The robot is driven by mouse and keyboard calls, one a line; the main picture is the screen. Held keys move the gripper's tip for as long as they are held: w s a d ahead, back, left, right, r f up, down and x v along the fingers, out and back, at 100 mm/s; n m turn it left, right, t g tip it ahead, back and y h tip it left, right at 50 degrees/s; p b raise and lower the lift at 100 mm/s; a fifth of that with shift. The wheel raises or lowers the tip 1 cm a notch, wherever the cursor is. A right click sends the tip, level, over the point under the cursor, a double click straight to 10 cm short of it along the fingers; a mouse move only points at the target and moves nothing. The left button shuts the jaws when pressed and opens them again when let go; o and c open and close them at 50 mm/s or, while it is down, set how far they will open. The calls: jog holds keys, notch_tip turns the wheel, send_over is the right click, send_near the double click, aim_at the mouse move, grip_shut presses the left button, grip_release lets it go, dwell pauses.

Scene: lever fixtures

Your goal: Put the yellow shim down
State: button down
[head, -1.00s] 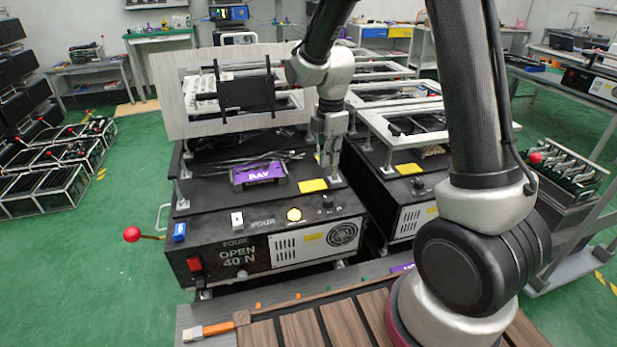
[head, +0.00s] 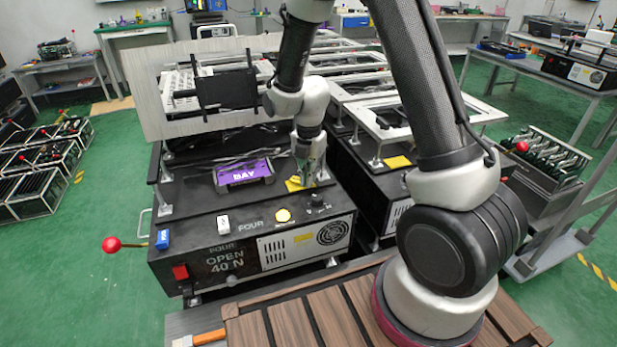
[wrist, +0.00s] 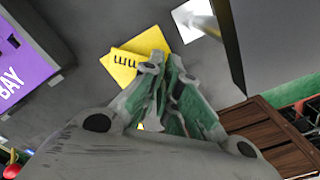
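Yellow flat pieces lie on or just above the black deck of the near fixture, where my gripper (head: 312,172) is low and points down. In the wrist view a yellow plate (wrist: 123,66) with black marks shows just beyond my fingertips (wrist: 164,66). A brighter yellow area adjoins it, and I cannot tell whether this is a separate shim. The fingers are close together, and their tips overlap the yellow in the picture. Whether they pinch a yellow shim is not clear. In the head view the yellow (head: 294,185) is partly hidden by my gripper.
A purple BAY holder (head: 243,173) sits left of my gripper, also in the wrist view (wrist: 22,62). A dark knob (head: 316,200) is close in front. A red-ball lever (head: 111,245) sticks out left. A tilted grey panel (head: 140,88) stands behind.

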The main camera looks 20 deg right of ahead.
jog(key=shift+f, duration=0.25)
jog(key=shift+f, duration=0.1)
jog(key=c, duration=1.6)
grip_release()
jog(key=shift+c, duration=0.2)
